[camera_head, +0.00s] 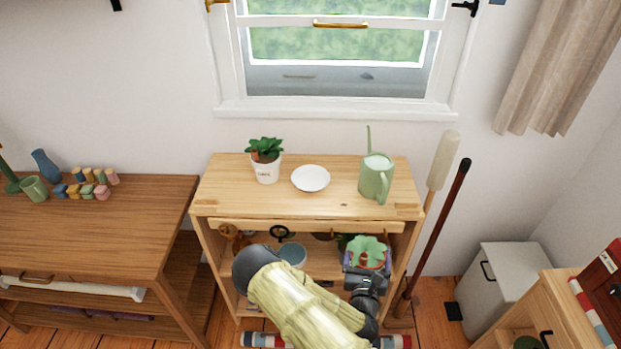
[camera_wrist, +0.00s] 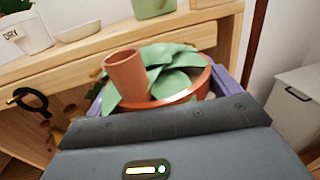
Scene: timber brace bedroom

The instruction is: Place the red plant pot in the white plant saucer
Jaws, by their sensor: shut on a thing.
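The red plant pot (camera_head: 368,260) is terracotta-coloured with broad green leaves, and it fills the middle of the wrist view (camera_wrist: 196,92). My gripper (camera_head: 366,268) is shut on it, with a purple finger on each side in the wrist view (camera_wrist: 165,95). The pot is in front of the shelf unit, lower in the picture than its top. The white plant saucer (camera_head: 311,179) lies empty on the wooden top, and part of it shows at the upper left of the wrist view (camera_wrist: 78,31).
On the shelf top (camera_head: 230,200), a white pot with a plant (camera_head: 266,168) stands left of the saucer and a green watering can (camera_head: 376,178) right of it. Below, a shelf holds a blue-grey pot (camera_head: 292,254). Long-handled tools (camera_head: 445,215) lean at the right.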

